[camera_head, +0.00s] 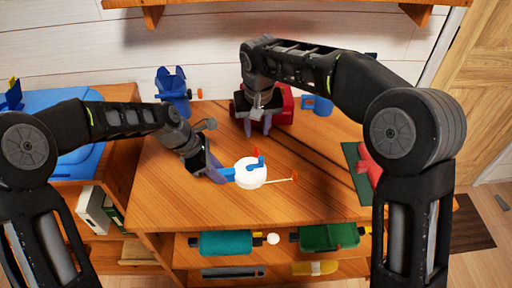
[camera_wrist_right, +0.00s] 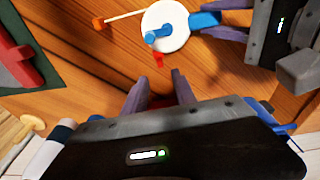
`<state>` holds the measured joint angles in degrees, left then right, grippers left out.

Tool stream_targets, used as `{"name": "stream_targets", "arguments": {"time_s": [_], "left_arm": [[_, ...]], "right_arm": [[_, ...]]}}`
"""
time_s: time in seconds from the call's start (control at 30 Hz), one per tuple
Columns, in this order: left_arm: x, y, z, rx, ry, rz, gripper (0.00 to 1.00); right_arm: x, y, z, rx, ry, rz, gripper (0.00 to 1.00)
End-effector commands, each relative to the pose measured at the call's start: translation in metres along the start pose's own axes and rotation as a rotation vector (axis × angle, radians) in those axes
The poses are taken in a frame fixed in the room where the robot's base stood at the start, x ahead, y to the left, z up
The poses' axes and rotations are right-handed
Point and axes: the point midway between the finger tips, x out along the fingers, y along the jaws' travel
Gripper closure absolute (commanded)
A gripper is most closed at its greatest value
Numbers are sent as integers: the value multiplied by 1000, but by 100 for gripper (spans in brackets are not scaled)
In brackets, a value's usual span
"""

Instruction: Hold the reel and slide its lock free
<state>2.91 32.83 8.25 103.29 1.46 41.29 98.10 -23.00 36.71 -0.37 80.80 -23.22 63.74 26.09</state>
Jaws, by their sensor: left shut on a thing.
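The reel (camera_head: 250,178) is a white disc with a blue crank on its face and a blue handle (camera_head: 228,174) on its left. My left gripper (camera_head: 212,172) is shut on that handle. A small red tab (camera_head: 256,151), probably the lock, sticks out at the reel's far edge. In the right wrist view the reel (camera_wrist_right: 172,38) is at the top, with the red tab (camera_wrist_right: 158,61) pointing toward my right gripper (camera_wrist_right: 158,90). That gripper is open and empty, its fingers apart from the tab; in the head view it (camera_head: 258,128) is behind the reel.
A thin line with an orange end (camera_head: 294,178) extends right from the reel. Behind my right gripper is a red object (camera_head: 286,108); a blue object (camera_head: 172,88) stands at back left. A green mat (camera_head: 352,158) with a red item lies at right. The front tabletop is clear.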

Motion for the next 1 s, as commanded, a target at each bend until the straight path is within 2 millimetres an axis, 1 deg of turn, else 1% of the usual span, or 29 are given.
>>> {"name": "stream_targets", "arguments": {"time_s": [0.17, 0.37, 0.8, 1.0], "left_arm": [[0, 0, 0, 0, 0, 0, 100], [0, 0, 0, 0, 0, 0, 100], [0, 0, 0, 0, 0, 0, 100], [0, 0, 0, 0, 0, 0, 100]], "right_arm": [[3, 0, 0, 1, -1, 0, 67], [18, 0, 0, 0, -3, 1, 67], [79, 1, 1, 1, -3, 2, 67], [96, 0, 0, 1, -1, 1, 67]]}}
